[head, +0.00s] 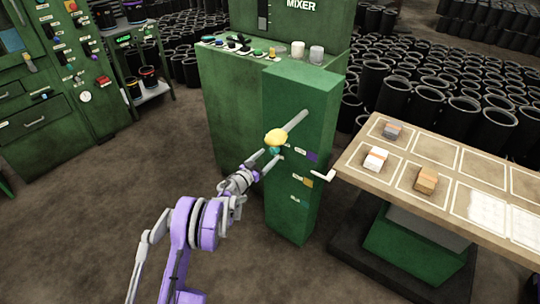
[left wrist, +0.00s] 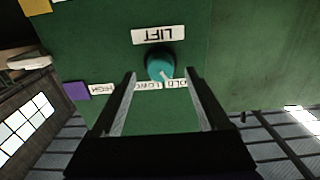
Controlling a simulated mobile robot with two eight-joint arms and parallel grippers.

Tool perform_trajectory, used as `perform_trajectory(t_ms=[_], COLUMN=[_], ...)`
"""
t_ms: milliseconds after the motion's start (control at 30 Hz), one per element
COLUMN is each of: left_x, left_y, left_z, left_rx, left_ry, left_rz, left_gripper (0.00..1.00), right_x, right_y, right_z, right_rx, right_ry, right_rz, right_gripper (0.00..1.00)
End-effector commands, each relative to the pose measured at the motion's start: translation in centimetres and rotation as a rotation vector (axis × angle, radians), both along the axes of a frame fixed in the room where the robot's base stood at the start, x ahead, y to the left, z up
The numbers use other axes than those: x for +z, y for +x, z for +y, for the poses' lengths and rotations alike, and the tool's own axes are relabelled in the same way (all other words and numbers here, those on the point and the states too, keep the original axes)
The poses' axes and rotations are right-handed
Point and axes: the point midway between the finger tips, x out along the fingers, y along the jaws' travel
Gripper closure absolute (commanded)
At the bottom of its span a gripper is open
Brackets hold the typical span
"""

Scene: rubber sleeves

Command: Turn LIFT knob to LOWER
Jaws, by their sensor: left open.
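The LIFT knob (head: 274,151) is a small teal round knob on the front of the green machine column. In the left wrist view the knob (left wrist: 160,66) appears beside the LIFT label (left wrist: 158,34), which is upside down there. Its pale pointer mark lies toward the label that reads HOLD (left wrist: 176,84). The LOWER label (left wrist: 142,86) is partly covered by a finger. My left gripper (head: 265,159) is open just in front of the knob. In the wrist view its two fingers (left wrist: 160,77) stand apart around the knob's line, with nothing between them gripped. My right gripper is out of view.
A table (head: 400,150) with small blocks stands further right. Open floor lies left.

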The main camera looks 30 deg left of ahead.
Motion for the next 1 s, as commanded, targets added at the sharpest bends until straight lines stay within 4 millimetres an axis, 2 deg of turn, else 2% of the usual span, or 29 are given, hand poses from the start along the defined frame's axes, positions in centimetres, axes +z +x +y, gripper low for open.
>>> perform_trajectory(t_ms=[100,200,500,567,933,1000], left_x=[-0.1,0.0,0.0,0.0,0.0,0.0], left_y=[1.4,2.1,2.3,2.3,2.2,2.2], left_z=[-0.1,-0.2,-0.2,-0.2,-0.2,-0.2], left_rx=[0.0,0.001,0.001,0.001,0.001,0.001], left_ry=[-0.001,0.0,0.0,0.0,0.0,0.0], left_rz=[0.0,0.0,0.0,0.0,0.0,0.0], left_gripper=[0.22,0.22,0.22,0.31,0.97,1.0], right_x=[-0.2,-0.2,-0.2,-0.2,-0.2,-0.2], right_y=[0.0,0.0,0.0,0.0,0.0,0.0], right_z=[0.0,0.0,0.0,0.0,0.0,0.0], right_rx=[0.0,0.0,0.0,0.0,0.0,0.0], right_ry=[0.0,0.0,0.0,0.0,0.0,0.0], right_rz=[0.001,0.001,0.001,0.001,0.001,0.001], right_gripper=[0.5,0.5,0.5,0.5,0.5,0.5])
